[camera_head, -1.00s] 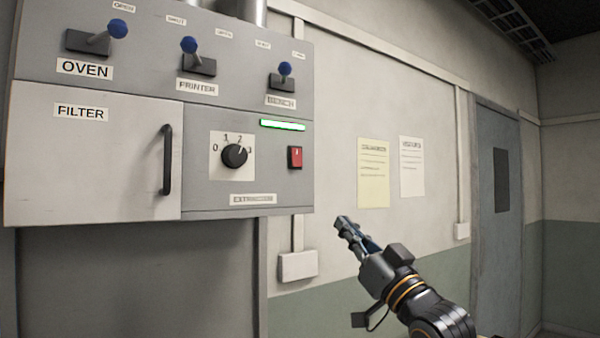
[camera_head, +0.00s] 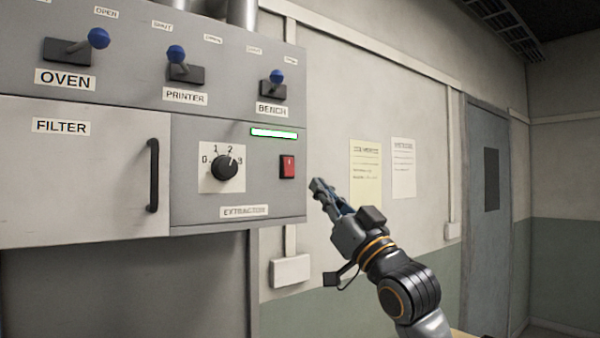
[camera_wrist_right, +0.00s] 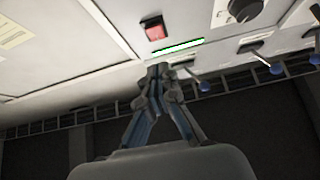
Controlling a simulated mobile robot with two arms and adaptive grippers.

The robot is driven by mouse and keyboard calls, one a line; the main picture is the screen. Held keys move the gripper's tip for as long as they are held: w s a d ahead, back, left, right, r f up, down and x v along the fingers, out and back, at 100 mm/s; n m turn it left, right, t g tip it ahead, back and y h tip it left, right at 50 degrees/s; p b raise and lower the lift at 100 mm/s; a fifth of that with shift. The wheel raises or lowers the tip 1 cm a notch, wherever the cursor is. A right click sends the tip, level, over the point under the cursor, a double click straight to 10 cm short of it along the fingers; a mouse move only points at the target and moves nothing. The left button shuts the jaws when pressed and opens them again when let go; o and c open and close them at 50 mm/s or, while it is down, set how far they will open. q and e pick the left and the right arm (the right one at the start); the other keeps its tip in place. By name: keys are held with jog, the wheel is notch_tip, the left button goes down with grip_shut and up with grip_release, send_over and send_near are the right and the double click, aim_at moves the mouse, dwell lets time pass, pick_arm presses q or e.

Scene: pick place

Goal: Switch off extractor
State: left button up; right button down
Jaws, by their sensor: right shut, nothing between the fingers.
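The extractor section of the grey wall panel (camera_head: 190,205) carries a black rotary knob (camera_head: 224,168) on a white plate marked 0 to 3, its pointer toward the right side of the scale. A red rocker switch (camera_head: 287,167) sits right of it, below a lit green bar (camera_head: 274,133). My right gripper (camera_head: 316,184) is shut and empty, just right of the red switch and apart from it. In the right wrist view the shut fingertips (camera_wrist_right: 160,70) show below the red switch (camera_wrist_right: 153,29) and near the green bar (camera_wrist_right: 180,48). My left gripper is not in view.
Blue-knobbed levers for oven (camera_head: 98,38), printer (camera_head: 176,53) and bench (camera_head: 277,76) stick out above. The filter door (camera_head: 80,180) has a black handle (camera_head: 153,175). Two notices (camera_head: 365,172) hang on the wall, and a grey door (camera_head: 487,200) stands at right.

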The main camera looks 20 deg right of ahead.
aim_at(287, 176)
jog(key=w+p, duration=0.1)
jog(key=w+a+r, duration=0.1)
jog(key=w, duration=0.1)
jog(key=w+a+r+p, duration=0.1)
jog(key=w, duration=0.1)
jog(key=shift+w+p, duration=0.1)
jog(key=shift+p, duration=0.2)
jog(key=shift+w+a+f, duration=0.15)
jog(key=shift+w+f, duration=0.15)
jog(key=shift+w, duration=0.25)
jog(key=shift+w, duration=0.1)
jog(key=shift+w+a+f, duration=0.25)
jog(key=shift+w+f, duration=0.1)
jog(key=shift+w, duration=0.3)
jog(key=shift+f, duration=0.1)
